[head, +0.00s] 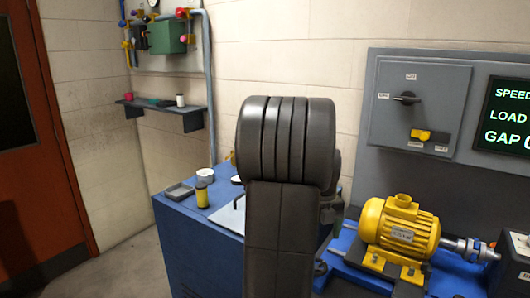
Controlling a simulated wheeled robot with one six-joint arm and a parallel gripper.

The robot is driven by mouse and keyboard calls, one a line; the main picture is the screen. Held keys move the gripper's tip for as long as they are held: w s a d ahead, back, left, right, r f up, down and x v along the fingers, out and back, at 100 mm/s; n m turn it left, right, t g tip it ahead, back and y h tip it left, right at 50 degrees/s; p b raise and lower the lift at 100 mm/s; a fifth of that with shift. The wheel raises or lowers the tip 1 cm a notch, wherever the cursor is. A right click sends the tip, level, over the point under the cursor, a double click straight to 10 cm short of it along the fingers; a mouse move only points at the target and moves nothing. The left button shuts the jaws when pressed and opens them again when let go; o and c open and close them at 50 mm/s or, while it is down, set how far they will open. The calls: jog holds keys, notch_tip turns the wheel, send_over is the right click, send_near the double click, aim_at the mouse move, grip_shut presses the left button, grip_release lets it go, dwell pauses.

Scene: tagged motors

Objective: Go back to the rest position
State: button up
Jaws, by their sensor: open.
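My arm rises in the middle of the head view, with a thick, ribbed dark grey joint at its top. It stands in front of a blue workbench (190,245). My gripper's fingers cannot be made out; the arm hides what lies behind it. A small dark part shows at the arm's right edge, but I cannot tell what it is. A yellow motor (400,230) sits on a blue base to the right of the arm, its silver shaft pointing right.
A yellow can (202,195), a white cup (205,175) and a grey tray (179,193) stand on the bench's left part. A grey switch panel (420,105) and a dark display (505,115) are behind the motor. A wall shelf (165,108) hangs left. Floor (125,270) is clear near the orange door (45,160).

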notch_tip(320, 180, down, 10)
jog(key=shift+r, duration=0.1)
jog(key=n, duration=1.5)
jog(key=shift+n, duration=0.4)
jog(key=n, duration=0.5)
jog(key=shift+b, duration=0.3)
jog(key=shift+r, duration=0.15)
